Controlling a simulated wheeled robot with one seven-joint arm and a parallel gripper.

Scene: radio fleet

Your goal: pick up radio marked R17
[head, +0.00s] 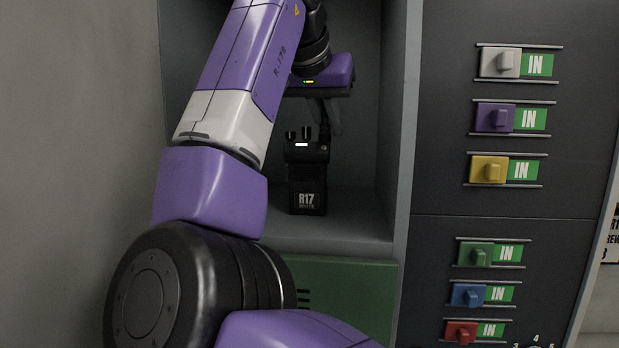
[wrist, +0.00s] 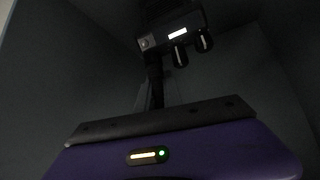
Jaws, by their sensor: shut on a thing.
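The black radio marked R17 (head: 307,187) is upright in a grey recess, its label facing out. It has two knobs and a lit white display on top. In the wrist view the radio's top (wrist: 177,33) shows at the upper middle, with the lit display and knobs. My gripper (head: 326,130) is above the radio and shut on its upper right part, where the dark antenna rises. The fingertips are dark and partly hidden against the recess. I cannot tell whether the radio's base touches the recess floor.
The recess floor (head: 350,224) is bare around the radio, with grey side walls close by. A green panel (head: 350,290) with slots is below. To the right, a dark panel (head: 440,150) carries several coloured sliders labelled IN. My arm covers the recess's left part.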

